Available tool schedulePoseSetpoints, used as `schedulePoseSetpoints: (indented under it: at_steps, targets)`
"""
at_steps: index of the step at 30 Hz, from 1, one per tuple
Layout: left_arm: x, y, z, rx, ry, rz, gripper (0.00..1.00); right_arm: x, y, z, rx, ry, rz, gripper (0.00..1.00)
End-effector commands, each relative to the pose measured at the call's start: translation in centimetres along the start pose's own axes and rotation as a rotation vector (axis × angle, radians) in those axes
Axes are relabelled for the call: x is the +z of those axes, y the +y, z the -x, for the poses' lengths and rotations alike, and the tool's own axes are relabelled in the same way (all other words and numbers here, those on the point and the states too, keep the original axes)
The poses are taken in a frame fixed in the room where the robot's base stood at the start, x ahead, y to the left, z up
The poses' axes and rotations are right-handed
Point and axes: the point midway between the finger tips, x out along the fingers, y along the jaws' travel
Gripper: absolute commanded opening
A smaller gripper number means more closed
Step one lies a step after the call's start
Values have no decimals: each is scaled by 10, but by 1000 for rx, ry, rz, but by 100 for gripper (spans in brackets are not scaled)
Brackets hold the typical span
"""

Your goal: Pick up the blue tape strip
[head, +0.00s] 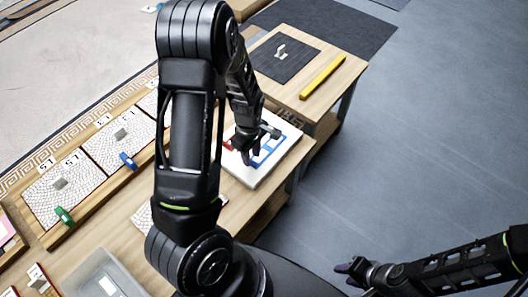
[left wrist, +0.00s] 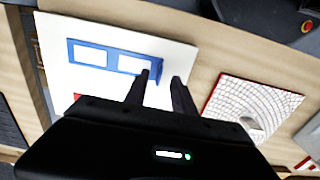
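The blue tape strip (left wrist: 112,49) lies on a white board (left wrist: 185,52) and looks like a blue outline around white windows. In the head view the blue strip (head: 268,152) is partly hidden by my left gripper (head: 257,143). In the left wrist view my left gripper (left wrist: 164,70) has its two fingers apart, with a gap between them. One fingertip overlaps the strip's right end in the picture; I cannot tell whether it touches. My right gripper (head: 350,272) is over the floor at lower right, away from the table; its opening is unclear.
A red piece (head: 228,144) lies on the board's left side. A yellow bar (head: 322,77) and a dark mat (head: 285,56) lie on the table behind. Mosaic panels (head: 62,186) and a grey tray (head: 105,274) are at left. Floor at right is clear.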

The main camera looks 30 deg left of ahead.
Motion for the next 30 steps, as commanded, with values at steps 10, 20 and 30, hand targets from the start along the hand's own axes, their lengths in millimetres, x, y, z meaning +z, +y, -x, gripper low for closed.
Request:
schedulePoseSetpoints:
  at_steps: [10,20,30]
  targets:
    - [-1,1,-33,1,0,-1,31,0,1,-3,0,0,0,36]
    - [-1,1,-33,0,0,-1,31,0,1,-3,0,0,0,36]
    - [-1,1,-33,0,0,-1,19,0,1,-3,0,0,0,36]
